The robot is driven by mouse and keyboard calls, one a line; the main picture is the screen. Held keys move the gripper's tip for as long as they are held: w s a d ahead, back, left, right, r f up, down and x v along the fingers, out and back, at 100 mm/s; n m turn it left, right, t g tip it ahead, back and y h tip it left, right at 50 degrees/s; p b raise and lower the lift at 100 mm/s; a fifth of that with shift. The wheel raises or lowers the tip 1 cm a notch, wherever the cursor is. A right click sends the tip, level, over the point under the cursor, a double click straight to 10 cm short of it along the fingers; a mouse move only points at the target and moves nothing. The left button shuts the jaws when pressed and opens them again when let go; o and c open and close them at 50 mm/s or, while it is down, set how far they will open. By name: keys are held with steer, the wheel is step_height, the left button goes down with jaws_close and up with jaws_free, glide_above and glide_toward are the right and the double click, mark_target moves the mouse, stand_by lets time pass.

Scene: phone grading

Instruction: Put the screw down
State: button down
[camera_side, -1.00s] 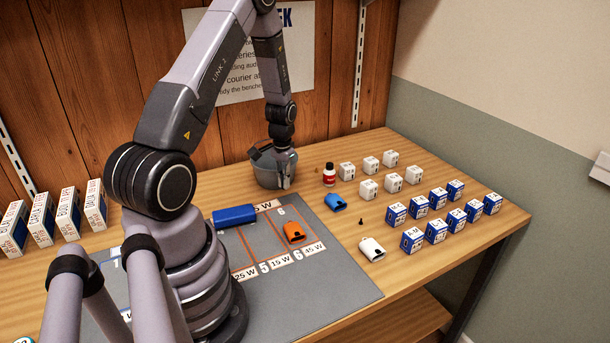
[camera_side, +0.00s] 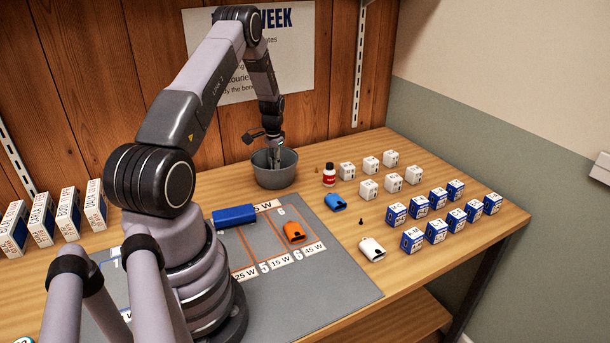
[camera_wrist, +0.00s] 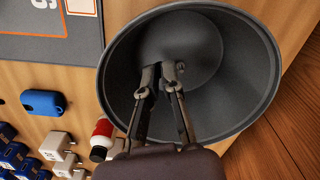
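My gripper (camera_side: 275,160) points down into the grey bucket (camera_side: 288,178), its fingers inside the rim. In the wrist view, the two fingertips (camera_wrist: 163,74) are close together over the bucket's dark inside (camera_wrist: 235,75), with a narrow gap. I cannot make out a screw between them. A small dark piece (camera_side: 361,221), perhaps a screw, stands on the bare wood between the blue and white adapters. A tiny brownish piece (camera_side: 317,170) lies near the red bottle; it is too small to identify.
A blue adapter (camera_side: 335,202) and a white adapter (camera_side: 372,249) lie on the wood. The grey mat (camera_side: 325,280) holds an orange adapter (camera_side: 294,232) and a blue block (camera_side: 234,215).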

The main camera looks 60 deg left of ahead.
steer(key=shift+f, duration=2.05)
steer(key=shift+f, duration=0.1)
steer(key=c, duration=1.2)
jaws_free()
steer(key=shift+c, duration=0.2)
